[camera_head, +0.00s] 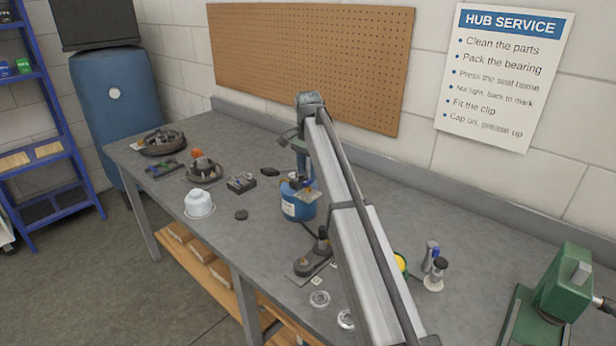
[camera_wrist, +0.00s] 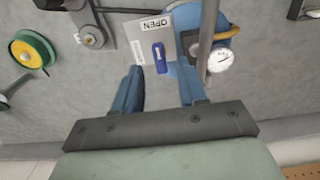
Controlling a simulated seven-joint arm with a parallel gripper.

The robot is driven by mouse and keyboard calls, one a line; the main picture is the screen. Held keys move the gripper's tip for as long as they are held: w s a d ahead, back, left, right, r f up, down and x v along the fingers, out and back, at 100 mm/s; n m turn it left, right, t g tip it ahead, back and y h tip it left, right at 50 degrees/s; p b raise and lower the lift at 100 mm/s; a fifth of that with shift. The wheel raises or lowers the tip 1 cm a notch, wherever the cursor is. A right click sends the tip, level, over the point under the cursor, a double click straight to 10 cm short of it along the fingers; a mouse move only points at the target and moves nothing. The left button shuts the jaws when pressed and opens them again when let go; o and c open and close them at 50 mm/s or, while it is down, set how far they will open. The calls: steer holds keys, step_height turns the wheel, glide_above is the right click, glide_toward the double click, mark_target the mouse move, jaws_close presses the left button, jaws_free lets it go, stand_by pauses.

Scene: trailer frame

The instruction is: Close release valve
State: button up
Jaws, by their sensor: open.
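The release valve appears as a small blue lever (camera_wrist: 161,57) over a pale plate marked OPEN (camera_wrist: 148,27) in the wrist view. My gripper (camera_wrist: 160,72) is open, with its two blue fingers apart. The lever shows in the gap near the fingertips; I cannot tell whether they touch it. A round white gauge (camera_wrist: 220,60) is beside the right finger, close to a grey rod. In the head view a blue canister (camera_head: 298,207) stands on the bench under my gripper (camera_head: 297,183); my arm hides part of that area, and the lever is not clear there.
The grey bench (camera_head: 225,265) holds a white cup (camera_head: 198,204), a dark fixture (camera_head: 312,258), metal rings (camera_head: 320,299) and small bottles (camera_head: 435,275). A green press (camera_head: 560,290) stands at the right. The wrist view shows a green and yellow wheel (camera_wrist: 33,50) at left.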

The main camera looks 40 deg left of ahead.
mark_target(308, 184)
steer(key=shift+f, duration=1.4)
steer(key=shift+c, duration=0.2)
jaws_close()
